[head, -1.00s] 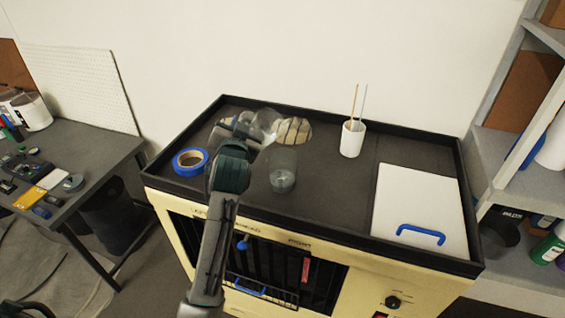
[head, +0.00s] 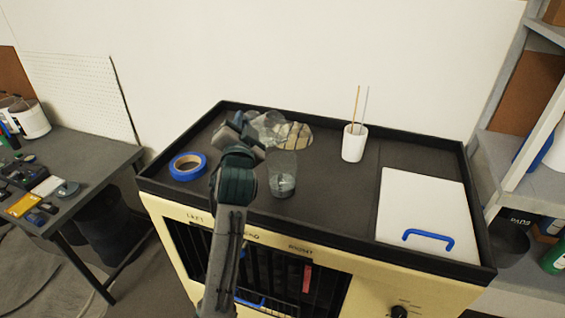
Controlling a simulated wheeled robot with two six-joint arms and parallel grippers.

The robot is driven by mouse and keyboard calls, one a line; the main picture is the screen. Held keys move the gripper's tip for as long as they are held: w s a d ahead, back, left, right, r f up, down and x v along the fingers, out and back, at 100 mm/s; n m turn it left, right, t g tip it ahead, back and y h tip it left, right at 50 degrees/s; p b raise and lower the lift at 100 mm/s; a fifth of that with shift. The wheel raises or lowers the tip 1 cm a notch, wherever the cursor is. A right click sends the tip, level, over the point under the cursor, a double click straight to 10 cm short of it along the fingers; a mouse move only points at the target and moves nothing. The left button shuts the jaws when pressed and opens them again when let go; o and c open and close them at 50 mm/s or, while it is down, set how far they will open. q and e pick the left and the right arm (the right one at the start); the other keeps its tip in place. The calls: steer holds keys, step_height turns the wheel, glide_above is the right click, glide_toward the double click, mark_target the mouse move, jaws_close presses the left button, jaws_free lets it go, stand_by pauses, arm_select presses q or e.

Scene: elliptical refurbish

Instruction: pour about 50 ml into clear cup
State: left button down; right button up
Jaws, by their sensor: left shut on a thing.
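The clear cup (head: 284,185) stands upright on the dark tray top, right of my left arm; a little clear content seems to show low in it. My left gripper (head: 247,123) is shut on a clear container (head: 270,128) just behind the cup. The container looks tilted, with its far part over the beige patterned piece. My arm hides its left side, and I cannot make out a stream or its liquid level. My right gripper is not in view.
Blue tape (head: 187,166) lies left of my arm. A white cup with two sticks (head: 354,143) stands at the back. A white panel with a blue handle (head: 425,215) covers the right. A raised black rim (head: 400,123) borders the tray.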

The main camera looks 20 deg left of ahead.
arm_select(q)
steer(key=shift+d, duration=0.1)
steer(key=shift+d+m+t+b, duration=0.15)
steer(key=shift+m+t+b, duration=0.2)
steer(key=shift+b, duration=0.25)
steer(key=shift+s, duration=0.1)
steer(key=shift+s+a, duration=0.1)
steer(key=shift+a, duration=0.1)
steer(key=shift+s+d, duration=0.1)
steer(key=shift+s, duration=0.1)
steer(key=shift+s+m, duration=0.15)
steer(key=shift+m, duration=0.1)
stand_by(0.5)
steer(key=shift+a+f+b, duration=0.1)
steer(key=shift+a+b, duration=0.1)
steer(key=shift+b, duration=0.25)
stand_by(0.7)
steer(key=shift+a+m+t, duration=0.2)
steer(key=shift+m+t, duration=0.05)
steer(key=shift+m, duration=0.05)
stand_by(0.5)
